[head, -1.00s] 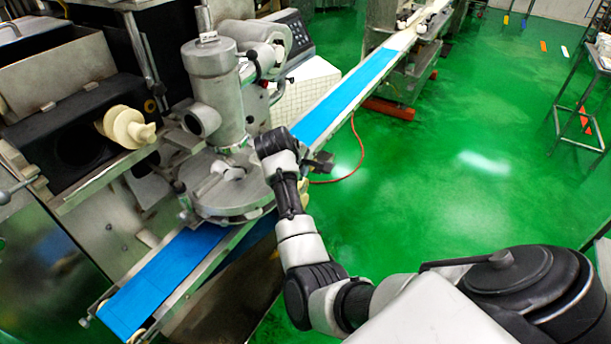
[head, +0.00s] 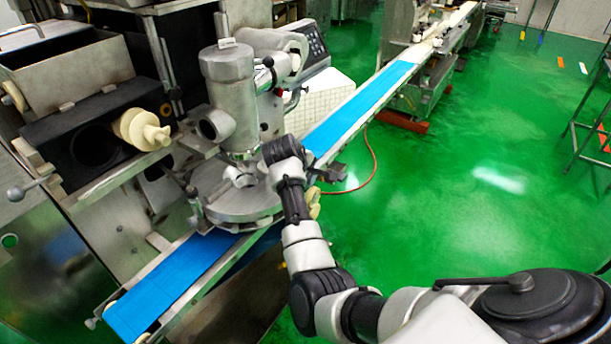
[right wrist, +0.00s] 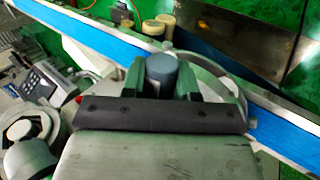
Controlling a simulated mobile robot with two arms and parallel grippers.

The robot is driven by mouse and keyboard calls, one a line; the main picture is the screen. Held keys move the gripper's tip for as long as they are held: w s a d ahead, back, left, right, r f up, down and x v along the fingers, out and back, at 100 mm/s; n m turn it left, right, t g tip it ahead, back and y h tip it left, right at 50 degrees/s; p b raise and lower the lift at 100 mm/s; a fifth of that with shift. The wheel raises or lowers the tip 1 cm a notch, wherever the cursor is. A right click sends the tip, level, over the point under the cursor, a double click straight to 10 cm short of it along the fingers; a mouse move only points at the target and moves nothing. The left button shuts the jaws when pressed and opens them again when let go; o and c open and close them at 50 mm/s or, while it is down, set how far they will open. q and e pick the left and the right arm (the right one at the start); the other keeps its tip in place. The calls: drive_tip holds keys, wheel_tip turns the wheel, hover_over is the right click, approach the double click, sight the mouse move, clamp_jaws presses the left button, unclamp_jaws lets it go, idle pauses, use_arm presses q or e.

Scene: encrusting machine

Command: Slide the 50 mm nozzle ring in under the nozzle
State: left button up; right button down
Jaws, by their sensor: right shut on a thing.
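In the right wrist view my right gripper (right wrist: 161,82) has its two dark green fingers on either side of a grey-blue round piece (right wrist: 162,66) and is shut on it. I cannot tell whether this piece is part of the 50 mm nozzle ring; no separate ring can be made out. In the head view the right wrist hides the fingers, beside the encrusting machine's upright metal cylinder (head: 228,90) and above the edge of its round metal plate (head: 240,207). The nozzle itself is not clearly seen. My left gripper is not in view.
A blue conveyor belt (head: 170,280) runs under the round plate and on to the far right (head: 365,100). A cream screw part (head: 142,130) sticks out at the left. A red hose (head: 372,150) lies on the green floor, which is open at right.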

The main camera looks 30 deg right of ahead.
idle(0.5)
drive_tip(key=shift+f+p, duration=0.1)
drive_tip(key=shift+p, duration=0.35)
drive_tip(key=shift+f, duration=0.1)
drive_tip(key=shift+w+a+f+b, duration=0.1)
drive_tip(key=shift+w+a+b, duration=0.2)
drive_tip(key=shift+w, duration=0.3)
drive_tip(key=shift+w+a+r+b, duration=0.1)
drive_tip(key=shift+w+a+b, duration=0.1)
drive_tip(key=shift+w+b, duration=0.3)
drive_tip(key=shift+w+a+f+b, duration=0.1)
drive_tip(key=shift+w+a+b, duration=0.15)
drive_tip(key=shift+w, duration=0.45)
drive_tip(key=shift+w+a, duration=0.2)
drive_tip(key=shift+w, duration=0.3)
